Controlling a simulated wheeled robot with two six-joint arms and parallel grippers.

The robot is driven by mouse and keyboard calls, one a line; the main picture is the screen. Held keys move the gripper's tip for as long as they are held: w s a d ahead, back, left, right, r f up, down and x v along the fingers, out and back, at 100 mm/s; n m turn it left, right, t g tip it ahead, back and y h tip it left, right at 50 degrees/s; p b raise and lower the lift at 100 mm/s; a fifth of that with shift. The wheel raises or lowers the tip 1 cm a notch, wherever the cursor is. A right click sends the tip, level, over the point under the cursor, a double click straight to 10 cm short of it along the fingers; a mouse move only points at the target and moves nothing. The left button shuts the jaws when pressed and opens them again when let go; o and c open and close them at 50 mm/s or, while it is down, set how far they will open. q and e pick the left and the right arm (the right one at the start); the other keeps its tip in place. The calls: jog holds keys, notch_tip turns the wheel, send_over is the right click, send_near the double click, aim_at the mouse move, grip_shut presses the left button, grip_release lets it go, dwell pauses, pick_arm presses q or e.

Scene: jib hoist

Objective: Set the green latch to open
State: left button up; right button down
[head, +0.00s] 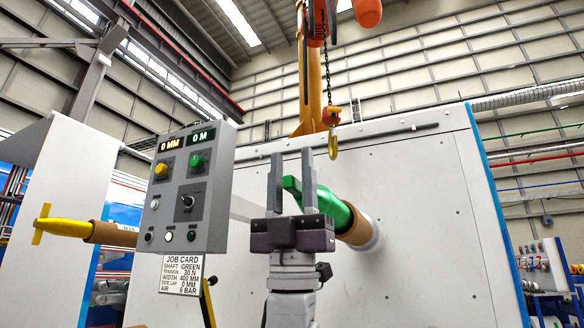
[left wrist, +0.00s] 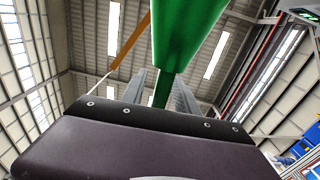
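The green latch (head: 292,187) is a flat tab at the left end of the green shaft (head: 335,214). The shaft sticks out of a brown core (head: 362,226) in the white machine wall. My left gripper (head: 292,170) points upward at the latch, its two fingers apart. The tab shows in the gap between the fingers. In the left wrist view, the green shaft (left wrist: 185,35) comes down from the top, and its narrow tab (left wrist: 160,90) lies between the fingers. I cannot tell whether either finger touches it. My right gripper is in neither view.
A grey control box (head: 188,190) with knobs and displays stands left of the gripper, a job card (head: 182,275) below it. A yellow shaft (head: 70,228) with a crosspiece is at far left. A yellow hook (head: 333,145) hangs on a chain above the green shaft.

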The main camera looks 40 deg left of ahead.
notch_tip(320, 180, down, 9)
jog(key=b, duration=0.8)
jog(key=shift+b, duration=0.35)
